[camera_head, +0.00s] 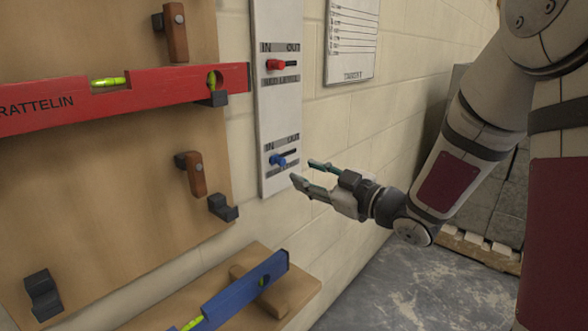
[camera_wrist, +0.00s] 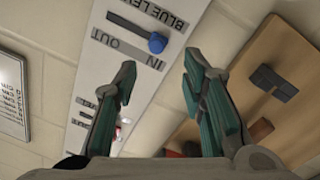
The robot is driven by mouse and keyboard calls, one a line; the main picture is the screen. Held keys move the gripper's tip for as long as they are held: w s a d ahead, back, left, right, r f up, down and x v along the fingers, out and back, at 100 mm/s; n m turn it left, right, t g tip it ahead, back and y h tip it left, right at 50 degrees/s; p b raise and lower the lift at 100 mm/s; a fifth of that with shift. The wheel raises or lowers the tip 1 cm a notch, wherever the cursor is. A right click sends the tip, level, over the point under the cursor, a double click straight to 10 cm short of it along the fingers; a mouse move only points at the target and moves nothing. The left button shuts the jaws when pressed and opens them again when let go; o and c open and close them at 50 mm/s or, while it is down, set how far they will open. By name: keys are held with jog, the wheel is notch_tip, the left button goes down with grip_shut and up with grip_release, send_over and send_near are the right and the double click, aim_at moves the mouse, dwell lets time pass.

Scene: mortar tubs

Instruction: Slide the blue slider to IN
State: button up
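The blue slider (camera_head: 278,160) is a small blue knob in a dark slot on the lower part of the white wall panel (camera_head: 271,110). It sits at the IN end, with bare slot running toward OUT. The wrist view also shows the blue slider (camera_wrist: 157,43) at the IN end, just beyond the fingertips. My gripper (camera_head: 304,173) is open and empty, just right of the knob in the head view. In the wrist view my gripper (camera_wrist: 160,65) has its two fingers apart, and neither visibly touches the knob.
A red slider (camera_head: 275,65) sits higher on the panel, near IN. A wooden board at left carries a red level (camera_head: 120,95) and dark brackets. A blue level (camera_head: 240,290) rests on a wooden shelf below. A target sheet (camera_head: 351,40) hangs right of the panel.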

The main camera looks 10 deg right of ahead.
jog(key=shift+v, duration=1.9)
jog(key=s+d+f+m+g+h, duration=0.2)
jog(key=s+d+m+g+h, duration=0.4)
jog(key=s+d+m+h, duration=0.45)
jog(key=s+a+f+m+g+y, duration=0.1)
jog(key=s+a+g, duration=0.45)
jog(key=s, duration=0.85)
jog(key=s+a+g, duration=0.4)
jog(key=s+a, duration=0.2)
jog(key=s, duration=0.8)
notch_tip(320, 180, up, 28)
jog(key=d+t+p, duration=0.1)
jog(key=t+p, duration=0.3)
jog(key=p, duration=2.3)
